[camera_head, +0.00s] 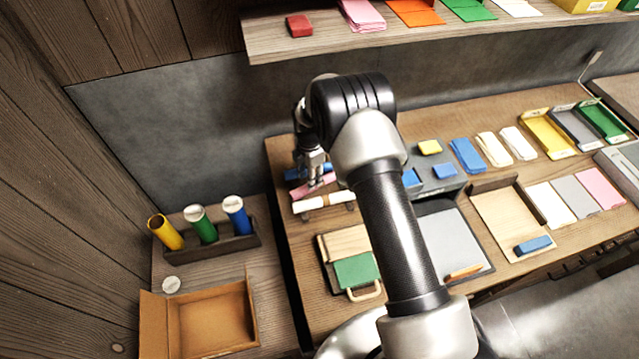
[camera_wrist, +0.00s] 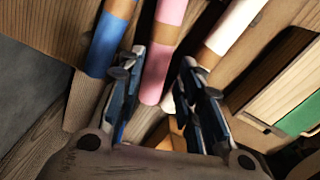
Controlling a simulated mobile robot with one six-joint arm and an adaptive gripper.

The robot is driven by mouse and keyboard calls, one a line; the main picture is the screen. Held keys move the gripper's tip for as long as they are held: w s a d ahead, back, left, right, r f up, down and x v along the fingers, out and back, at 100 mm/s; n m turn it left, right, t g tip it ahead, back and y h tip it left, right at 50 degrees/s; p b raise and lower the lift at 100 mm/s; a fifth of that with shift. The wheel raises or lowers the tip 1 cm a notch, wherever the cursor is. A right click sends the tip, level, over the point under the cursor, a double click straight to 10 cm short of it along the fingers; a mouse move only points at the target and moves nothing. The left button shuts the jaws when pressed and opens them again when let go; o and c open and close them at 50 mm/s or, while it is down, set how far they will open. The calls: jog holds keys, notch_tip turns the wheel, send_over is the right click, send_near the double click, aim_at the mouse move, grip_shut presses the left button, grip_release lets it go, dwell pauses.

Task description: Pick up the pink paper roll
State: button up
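The pink paper roll (camera_head: 318,185) lies on the wooden table between a blue roll (camera_head: 296,174) and a white roll (camera_head: 325,201). In the wrist view, the pink roll (camera_wrist: 156,78) has a brown band and points up the picture. My gripper (camera_head: 315,172) is over the rolls. In the wrist view, my gripper (camera_wrist: 160,82) is open, with the pink roll's near end showing between its fingers and gaps on both sides. The blue roll (camera_wrist: 100,52) is left of the fingers and the white roll (camera_wrist: 236,24) is right. I cannot tell the height above the roll.
A rack with yellow, green and blue tubes (camera_head: 240,243) and an open cardboard box (camera_head: 170,325) stand at the left. A shelf (camera_head: 350,42) with papers overhangs the back. A green-and-wood case (camera_head: 357,270) lies in front of the rolls. Trays and blocks fill the right.

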jog(key=shift+w+a+f+b, duration=0.1)
jog(key=shift+f+b, duration=0.1)
jog(key=shift+f, duration=1.15)
jog(key=shift+a+f+b, duration=0.1)
jog(key=shift+f+b, duration=0.05)
jog(key=shift+f, duration=1.15)
jog(key=shift+c, duration=0.4)
jog(key=c, duration=0.7)
jog(key=shift+r, duration=0.1)
